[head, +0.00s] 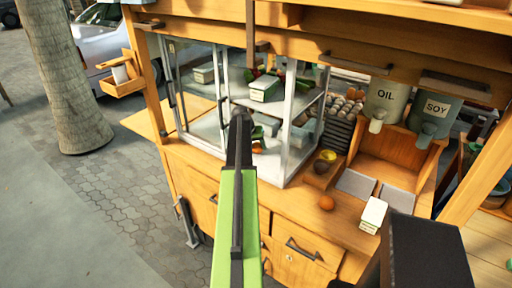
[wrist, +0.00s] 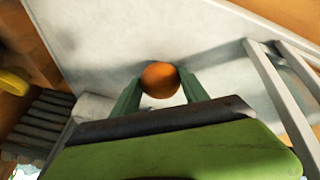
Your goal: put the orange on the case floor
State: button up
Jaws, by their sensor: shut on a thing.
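The orange (wrist: 160,80) sits between the two green fingers of my gripper (wrist: 158,88) in the wrist view, and the gripper is shut on it. Behind it is the pale case floor (wrist: 105,35); I cannot tell whether the orange touches it. In the head view my arm reaches to the front of the glass case (head: 297,115), and its dark forearm hides the gripper and the held orange. Part of the case floor (head: 205,130) shows left of the arm.
White frame posts (wrist: 275,90) stand close on the right in the wrist view. A case shelf holds vegetables and a box (head: 264,88). A round orange-brown item (head: 326,202) and a white carton (head: 373,214) are on the counter. OIL (head: 386,100) and SOY (head: 433,115) dispensers stand right.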

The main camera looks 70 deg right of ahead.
jog(key=o, duration=1.4)
jog(key=shift+o, duration=0.2)
jog(key=shift+r+p, duration=0.35)
jog(key=shift+p, duration=0.15)
jog(key=p+v, duration=0.6)
jog(key=v, duration=0.1)
